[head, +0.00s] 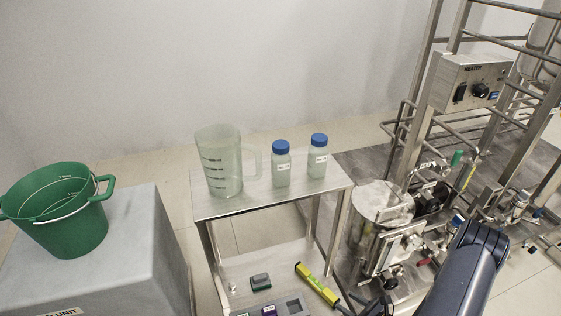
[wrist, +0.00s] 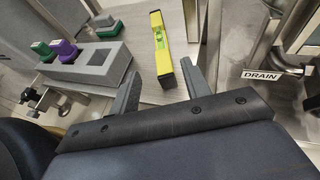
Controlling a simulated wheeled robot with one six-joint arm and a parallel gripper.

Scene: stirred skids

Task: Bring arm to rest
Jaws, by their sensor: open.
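My arm (head: 465,270) enters at the lower right of the head view, in front of the steel skid. My gripper (wrist: 159,68) shows in the wrist view with its two grey fingers apart and nothing between them that I can see held. Beyond the fingers, a yellow spirit level (wrist: 160,45) lies on the trolley's lower shelf, partly framed by the fingertips. In the head view the gripper itself is hard to make out at the bottom edge.
A steel trolley (head: 205,208) carries a clear jug (head: 220,165) and two blue-capped bottles (head: 281,165) (head: 317,160). A grey block (wrist: 103,67) with coloured pieces sits near the level. The skid (head: 400,215) crowds the right. A green bucket (head: 62,225) stands at left.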

